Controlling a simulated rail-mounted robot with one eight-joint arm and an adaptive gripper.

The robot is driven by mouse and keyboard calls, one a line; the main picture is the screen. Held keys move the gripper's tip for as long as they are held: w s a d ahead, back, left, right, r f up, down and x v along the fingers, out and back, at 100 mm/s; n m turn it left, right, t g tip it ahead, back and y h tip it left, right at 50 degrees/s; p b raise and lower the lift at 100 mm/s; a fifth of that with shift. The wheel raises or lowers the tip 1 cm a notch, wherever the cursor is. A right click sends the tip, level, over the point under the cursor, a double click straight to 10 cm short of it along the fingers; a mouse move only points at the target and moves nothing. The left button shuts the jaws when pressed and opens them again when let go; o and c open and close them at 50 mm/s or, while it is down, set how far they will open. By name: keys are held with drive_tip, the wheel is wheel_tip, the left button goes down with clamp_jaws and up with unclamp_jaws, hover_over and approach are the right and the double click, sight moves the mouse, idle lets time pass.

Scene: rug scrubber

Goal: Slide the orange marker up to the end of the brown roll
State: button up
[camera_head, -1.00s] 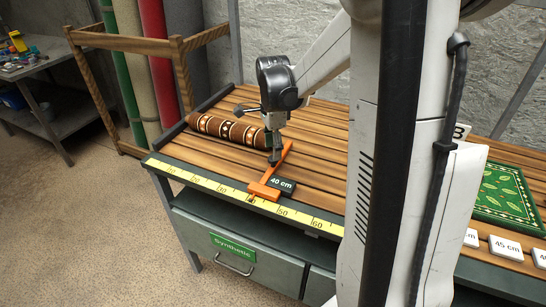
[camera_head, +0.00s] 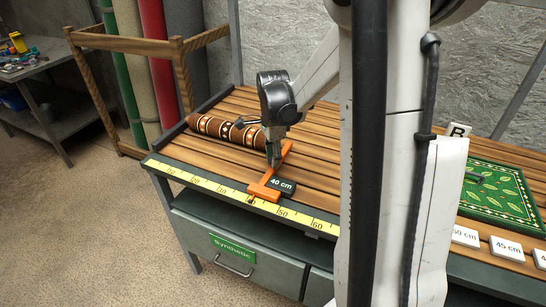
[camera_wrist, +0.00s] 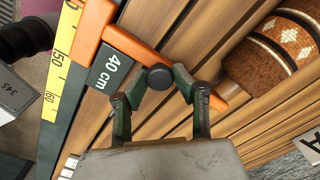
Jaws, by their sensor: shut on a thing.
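The orange marker (camera_head: 267,188) is a T-shaped piece with a black 40 cm label. Its foot lies along the yellow ruler at the table's front edge, and its bar points back across the slats. My gripper (camera_head: 275,160) is shut on the marker's round black knob (camera_wrist: 161,77); the fingers show on either side of it in the wrist view. The brown roll (camera_head: 213,126) has a patterned surface and lies left of and behind the marker. In the wrist view the roll (camera_wrist: 282,45) is apart from the orange bar, with bare slats between. My gripper partly hides the roll's right end in the head view.
The yellow ruler (camera_head: 213,187) runs along the front edge. A green leaf-patterned rug (camera_head: 503,195) and white length tags (camera_head: 505,248) lie at the right. A dark rim (camera_head: 172,134) bounds the slatted top at left. Slats behind the marker are bare.

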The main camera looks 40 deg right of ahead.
drive_tip(key=shift+w+a+b, duration=0.3)
drive_tip(key=shift+w, duration=0.2)
drive_tip(key=o, duration=0.9)
drive_tip(key=shift+o, duration=0.2)
drive_tip(key=shift+r, duration=0.1)
wheel_tip(320, 180, up, 12)
drive_tip(key=shift+a, duration=0.1)
